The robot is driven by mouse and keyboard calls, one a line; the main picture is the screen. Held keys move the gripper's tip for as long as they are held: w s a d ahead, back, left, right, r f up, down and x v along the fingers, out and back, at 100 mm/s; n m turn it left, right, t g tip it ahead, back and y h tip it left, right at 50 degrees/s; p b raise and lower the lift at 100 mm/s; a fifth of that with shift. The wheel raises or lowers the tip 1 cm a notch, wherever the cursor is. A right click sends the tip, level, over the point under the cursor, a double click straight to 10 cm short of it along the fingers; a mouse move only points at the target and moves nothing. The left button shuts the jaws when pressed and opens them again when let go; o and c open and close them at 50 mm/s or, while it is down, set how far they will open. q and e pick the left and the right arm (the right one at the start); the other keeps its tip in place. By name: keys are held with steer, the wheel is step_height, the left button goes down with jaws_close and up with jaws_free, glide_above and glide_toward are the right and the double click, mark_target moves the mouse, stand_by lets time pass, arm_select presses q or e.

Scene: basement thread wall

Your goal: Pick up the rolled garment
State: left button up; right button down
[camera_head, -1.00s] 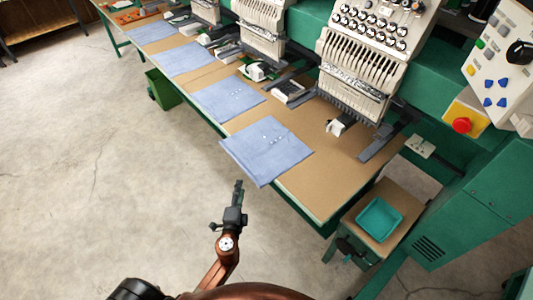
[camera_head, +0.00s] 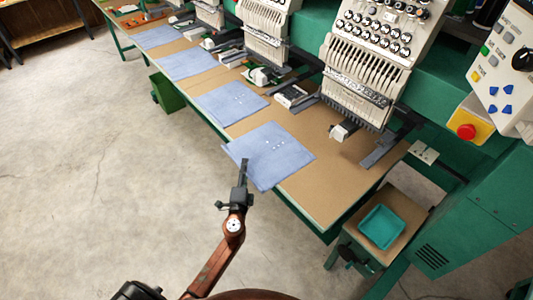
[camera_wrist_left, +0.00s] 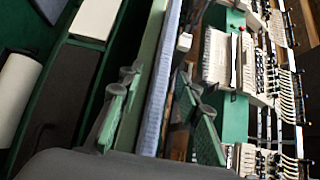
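No garment in view looks rolled; the nearest is a flat, folded light-blue garment (camera_head: 275,150) on the tan table's front edge, with one corner over the edge. In the left wrist view it shows as a thin blue strip (camera_wrist_left: 158,105), seen nearly edge-on. My left gripper (camera_head: 244,172) is at the garment's near left edge, and its upper finger overlaps the cloth in the head view. In the left wrist view the two fingers (camera_wrist_left: 158,120) stand apart with the strip between them. I cannot tell whether they touch it. My right gripper is not in view.
More folded blue garments (camera_head: 230,103) lie along the tan table (camera_head: 325,175). Embroidery machine heads (camera_head: 362,65) stand behind them. A stool with a teal tray (camera_head: 381,227) is at the right. A green bin (camera_head: 166,93) sits beneath the table. The concrete floor at left is clear.

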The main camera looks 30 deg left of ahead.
arm_select(q)
steer(key=shift+c, duration=0.5)
jaws_close()
